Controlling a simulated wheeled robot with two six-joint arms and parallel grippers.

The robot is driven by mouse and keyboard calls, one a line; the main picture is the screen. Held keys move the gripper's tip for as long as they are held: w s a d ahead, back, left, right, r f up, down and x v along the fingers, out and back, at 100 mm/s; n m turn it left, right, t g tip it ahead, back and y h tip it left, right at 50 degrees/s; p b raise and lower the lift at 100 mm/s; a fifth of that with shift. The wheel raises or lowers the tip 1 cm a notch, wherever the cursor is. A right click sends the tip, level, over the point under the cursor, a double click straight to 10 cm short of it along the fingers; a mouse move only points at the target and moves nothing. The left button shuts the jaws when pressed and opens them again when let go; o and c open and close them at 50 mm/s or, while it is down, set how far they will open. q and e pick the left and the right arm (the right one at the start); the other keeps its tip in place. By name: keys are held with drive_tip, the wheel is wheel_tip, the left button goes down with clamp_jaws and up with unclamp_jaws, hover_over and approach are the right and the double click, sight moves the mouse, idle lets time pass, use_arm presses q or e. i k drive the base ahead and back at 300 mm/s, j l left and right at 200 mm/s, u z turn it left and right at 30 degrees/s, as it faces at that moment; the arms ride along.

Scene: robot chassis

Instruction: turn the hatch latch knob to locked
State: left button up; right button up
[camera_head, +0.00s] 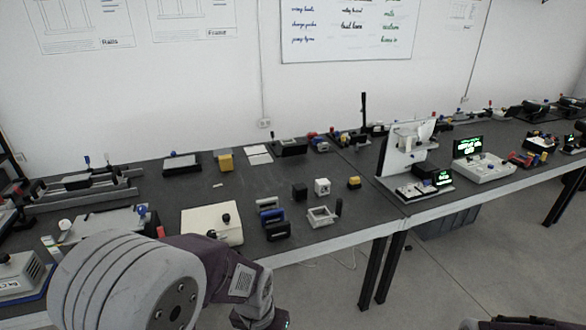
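A cream flat panel (203,220) lies on the table near its front edge, left of centre. A small black knob (226,218) stands on its right part, and another dark part shows near its lower edge. It looks like the hatch with its latch knob, but the knob's setting is too small to read. My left arm crosses in front of the panel's lower edge and runs down to the bottom of the picture. My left gripper is outside the picture. Only a dark bit of my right arm shows at the bottom right; its gripper is not seen.
An upright white panel (398,160) stands further right. Bare table (245,185) lies behind the cream panel.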

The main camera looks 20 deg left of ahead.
sight(211, 233)
drive_tip(key=k+u, duration=0.1)
drive_tip(key=u, duration=0.75)
drive_tip(key=k+j+u, duration=0.1)
drive_tip(key=u, duration=0.3)
